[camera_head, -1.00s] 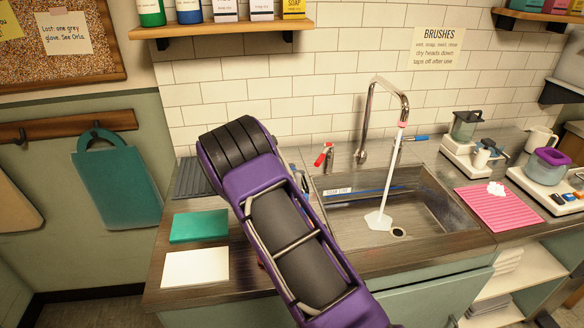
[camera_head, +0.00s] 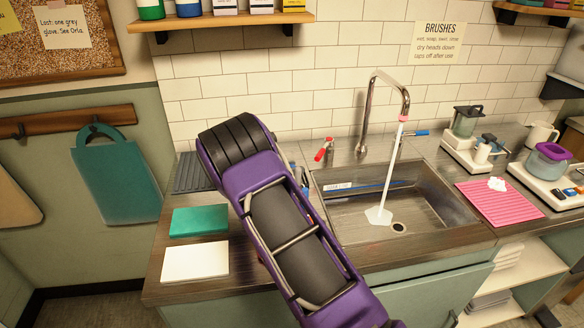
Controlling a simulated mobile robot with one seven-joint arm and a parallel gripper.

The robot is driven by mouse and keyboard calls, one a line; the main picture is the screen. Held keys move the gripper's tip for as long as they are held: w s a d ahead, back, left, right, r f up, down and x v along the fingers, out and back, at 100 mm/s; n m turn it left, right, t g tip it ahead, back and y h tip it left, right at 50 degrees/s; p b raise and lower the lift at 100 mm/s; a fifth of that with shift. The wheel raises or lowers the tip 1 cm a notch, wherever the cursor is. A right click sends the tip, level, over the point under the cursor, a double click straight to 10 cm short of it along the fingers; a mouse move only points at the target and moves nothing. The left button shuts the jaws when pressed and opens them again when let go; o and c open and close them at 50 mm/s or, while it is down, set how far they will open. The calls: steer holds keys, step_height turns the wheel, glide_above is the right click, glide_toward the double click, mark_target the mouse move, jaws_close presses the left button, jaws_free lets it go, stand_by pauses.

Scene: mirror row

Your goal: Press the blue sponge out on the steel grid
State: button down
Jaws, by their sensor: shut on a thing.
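My purple and black arm (camera_head: 285,230) reaches across the counter's front and hides the middle of the worktop. My gripper is hidden behind it, so I cannot see its fingers. A small blue and grey bit (camera_head: 306,180) shows at the arm's right edge, left of the sink; I cannot tell whether it is the blue sponge or part of something else. A dark grey ribbed rack (camera_head: 190,172), possibly the steel grid, lies at the back left of the counter, partly covered by my arm.
Water runs from the tap (camera_head: 405,100) into the steel sink (camera_head: 440,205). A green block (camera_head: 199,222) and a white pad (camera_head: 195,262) lie at the left. A pink ribbed mat (camera_head: 498,204) and scales (camera_head: 550,180) with containers stand at the right.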

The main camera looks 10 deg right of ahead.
mark_target(292, 166)
steer(key=shift+f+b, duration=0.35)
steer(key=shift+f, duration=0.2)
stand_by(0.7)
steer(key=shift+r, duration=0.1)
steer(key=shift+r+p, duration=2.25)
steer(key=shift+r, duration=1.25)
